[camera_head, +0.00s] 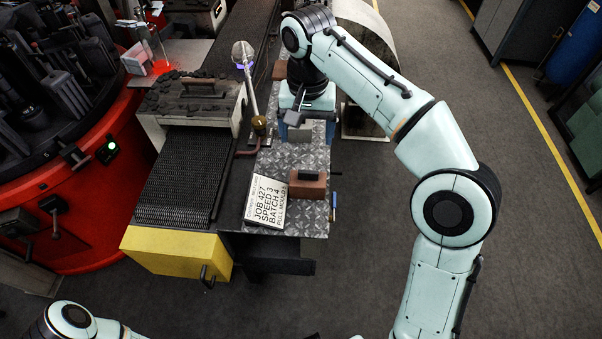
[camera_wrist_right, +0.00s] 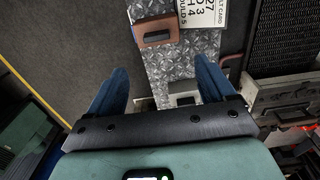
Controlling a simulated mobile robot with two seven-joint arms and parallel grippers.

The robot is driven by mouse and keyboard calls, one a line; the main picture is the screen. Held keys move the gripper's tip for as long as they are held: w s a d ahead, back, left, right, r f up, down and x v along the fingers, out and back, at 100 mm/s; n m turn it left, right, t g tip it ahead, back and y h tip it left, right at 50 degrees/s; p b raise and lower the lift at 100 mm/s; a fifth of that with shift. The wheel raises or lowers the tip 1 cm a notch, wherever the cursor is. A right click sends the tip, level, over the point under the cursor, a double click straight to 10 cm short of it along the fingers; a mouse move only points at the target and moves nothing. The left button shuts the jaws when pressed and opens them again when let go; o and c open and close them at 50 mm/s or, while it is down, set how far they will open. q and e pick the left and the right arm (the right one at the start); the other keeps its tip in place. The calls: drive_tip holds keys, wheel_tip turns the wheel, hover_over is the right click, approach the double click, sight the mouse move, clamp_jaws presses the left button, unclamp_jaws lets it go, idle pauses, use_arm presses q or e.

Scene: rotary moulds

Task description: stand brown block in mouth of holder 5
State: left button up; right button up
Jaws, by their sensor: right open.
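A brown block (camera_head: 307,185) with a dark piece on top lies on the diamond-plate bench (camera_head: 310,220), beside a white card. It also shows at the top of the right wrist view (camera_wrist_right: 157,30). My right gripper (camera_head: 294,118) is over the bench, beyond the block and apart from it. In the right wrist view its blue fingers (camera_wrist_right: 162,85) are spread, with nothing gripped. A grey box (camera_head: 300,132) stands just below the gripper. I cannot make out which thing is holder 5. Another brown piece (camera_head: 280,70) is partly hidden behind my right arm. My left gripper is outside the view.
The white card (camera_head: 268,203) reads job 427, speed 3, batch 4. A mesh conveyor (camera_head: 183,175) with a yellow end box (camera_head: 178,252) runs left of the bench. A thin upright rod with a round head (camera_head: 243,55) stands beside the bench.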

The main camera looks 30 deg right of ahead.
drive_tip(key=b, duration=0.2)
hover_over(308, 171)
drive_tip(key=f, duration=0.6)
drive_tip(key=shift+s+a+f, duration=0.15)
drive_tip(key=shift+s+f, duration=0.05)
drive_tip(key=shift+w+f, duration=0.15)
drive_tip(key=shift+f, duration=0.35)
wheel_tip(308, 171, down, 5)
drive_tip(key=shift+r+b, duration=0.1)
drive_tip(key=shift+b, duration=0.6)
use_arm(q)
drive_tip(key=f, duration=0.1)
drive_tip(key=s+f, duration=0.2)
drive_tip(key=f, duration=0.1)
use_arm(e)
clamp_jaws()
